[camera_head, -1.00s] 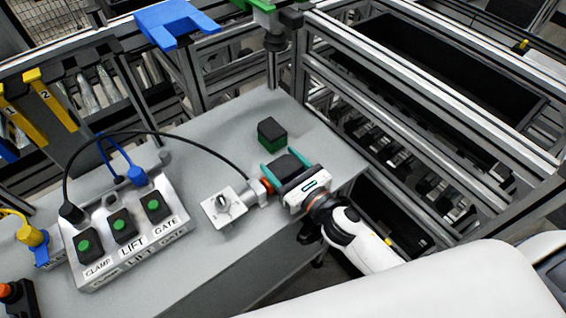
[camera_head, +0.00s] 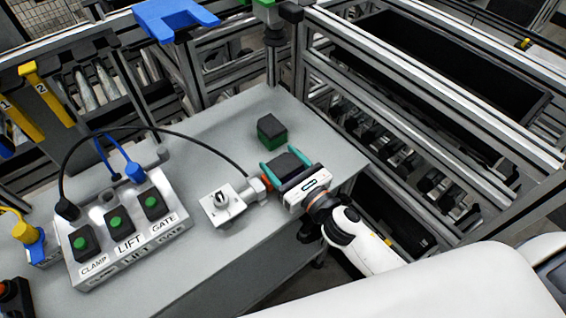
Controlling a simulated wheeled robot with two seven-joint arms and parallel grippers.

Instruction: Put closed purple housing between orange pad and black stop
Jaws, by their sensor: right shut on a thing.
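My right gripper (camera_head: 282,157) is over the right part of the grey table, with its teal fingers pointing up and left in the picture. Its fingers are on either side of a dark block (camera_head: 287,163), and it is shut on that block. The block looks almost black, so I cannot tell whether it is the purple housing. A small orange part (camera_head: 266,182) shows beside the left finger, mostly hidden; I cannot tell whether it is the orange pad. I cannot make out a black stop. My left gripper is not in view.
A green block with a dark top (camera_head: 271,132) stands behind the gripper. A button box (camera_head: 127,238) with cables stands at the left. Metal frame rails (camera_head: 420,130) border the table's right.

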